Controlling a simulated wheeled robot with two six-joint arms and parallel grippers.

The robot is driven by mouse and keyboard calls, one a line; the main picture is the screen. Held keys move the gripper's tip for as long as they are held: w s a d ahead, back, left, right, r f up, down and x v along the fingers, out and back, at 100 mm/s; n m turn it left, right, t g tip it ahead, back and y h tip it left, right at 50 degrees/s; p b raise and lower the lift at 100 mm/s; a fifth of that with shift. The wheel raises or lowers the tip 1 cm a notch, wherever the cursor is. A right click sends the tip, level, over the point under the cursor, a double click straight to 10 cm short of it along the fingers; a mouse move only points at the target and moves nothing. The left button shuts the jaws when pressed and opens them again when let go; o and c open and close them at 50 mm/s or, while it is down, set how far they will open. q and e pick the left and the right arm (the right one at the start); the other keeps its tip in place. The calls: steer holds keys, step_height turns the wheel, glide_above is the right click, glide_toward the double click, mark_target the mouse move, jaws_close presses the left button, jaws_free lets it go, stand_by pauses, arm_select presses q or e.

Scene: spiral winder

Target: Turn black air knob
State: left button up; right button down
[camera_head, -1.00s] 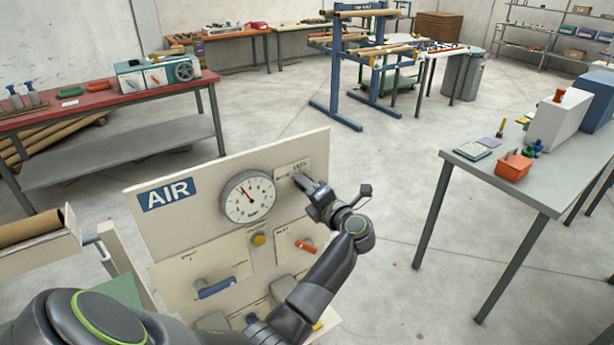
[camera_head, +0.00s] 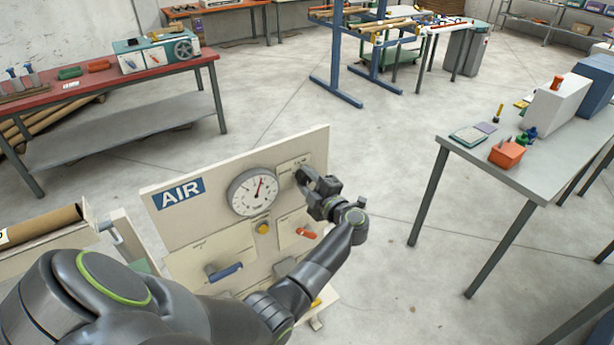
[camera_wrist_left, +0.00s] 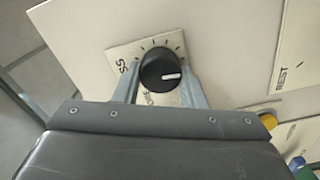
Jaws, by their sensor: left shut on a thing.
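The black air knob (camera_wrist_left: 160,70) sits on a pale plate with tick marks on the AIR panel (camera_head: 214,222). Its white pointer line points to the right in the left wrist view. My left gripper (camera_head: 306,178) is at the panel's upper right and is shut on the knob, one finger on each side; it also shows in the left wrist view (camera_wrist_left: 160,82). In the head view the gripper hides most of the knob. The round pressure gauge (camera_head: 252,192) is left of the knob, its red needle pointing up and slightly right. My right gripper is not in view.
Below the gauge are a yellow button (camera_head: 262,228), a red lever (camera_head: 306,233) and a blue lever (camera_head: 225,271). A grey table (camera_head: 480,158) with an orange bin (camera_head: 507,154) stands at right. The floor between is clear.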

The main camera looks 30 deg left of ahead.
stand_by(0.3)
arm_select(q)
steer(key=o, duration=1)
steer(key=shift+d, duration=0.1)
